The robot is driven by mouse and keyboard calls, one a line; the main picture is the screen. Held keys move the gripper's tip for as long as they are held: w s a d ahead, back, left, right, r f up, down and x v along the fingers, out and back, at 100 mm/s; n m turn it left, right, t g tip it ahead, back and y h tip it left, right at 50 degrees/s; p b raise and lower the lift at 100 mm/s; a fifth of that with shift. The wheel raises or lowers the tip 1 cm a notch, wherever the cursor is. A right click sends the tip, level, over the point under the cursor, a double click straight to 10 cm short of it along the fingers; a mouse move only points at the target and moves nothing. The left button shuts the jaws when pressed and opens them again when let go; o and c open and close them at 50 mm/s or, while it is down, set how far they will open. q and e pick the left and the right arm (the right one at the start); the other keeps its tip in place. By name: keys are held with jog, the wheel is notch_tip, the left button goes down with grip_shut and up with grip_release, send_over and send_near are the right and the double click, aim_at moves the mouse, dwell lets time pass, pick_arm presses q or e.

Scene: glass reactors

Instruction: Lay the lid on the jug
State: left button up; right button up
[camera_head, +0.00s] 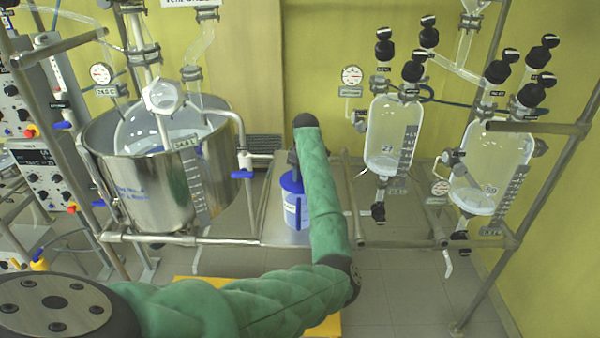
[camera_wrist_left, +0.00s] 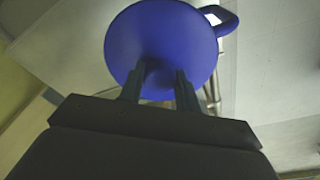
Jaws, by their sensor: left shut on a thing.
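The jug (camera_head: 295,213) is pale with a blue handle and stands upright on a metal shelf, partly behind my left arm. The blue round lid (camera_head: 289,183) is at the jug's top. In the left wrist view the lid (camera_wrist_left: 160,35) fills the upper middle and hides the jug's mouth. The jug's blue handle (camera_wrist_left: 228,20) sticks out at its right. My left gripper (camera_wrist_left: 161,75) is shut on the lid, near its middle. In the head view this gripper (camera_head: 293,162) is mostly hidden by my arm. Whether the lid touches the rim cannot be told.
A large steel vessel (camera_head: 160,190) with glass parts stands left of the jug. Glass reactors (camera_head: 390,140) hang on a pipe frame at the right. A grey shelf (camera_head: 275,232) lies under the jug. The tiled floor (camera_head: 400,300) at front right is clear.

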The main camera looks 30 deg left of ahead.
pick_arm(q)
jog(key=shift+f, duration=0.4)
pick_arm(e)
jog(key=shift+w+r, duration=0.3)
jog(key=shift+w, duration=0.05)
pick_arm(q)
jog(key=o, duration=1.1)
pick_arm(e)
jog(key=shift+s, duration=0.15)
jog(key=shift+s+f, duration=0.1)
jog(key=shift+s, duration=0.05)
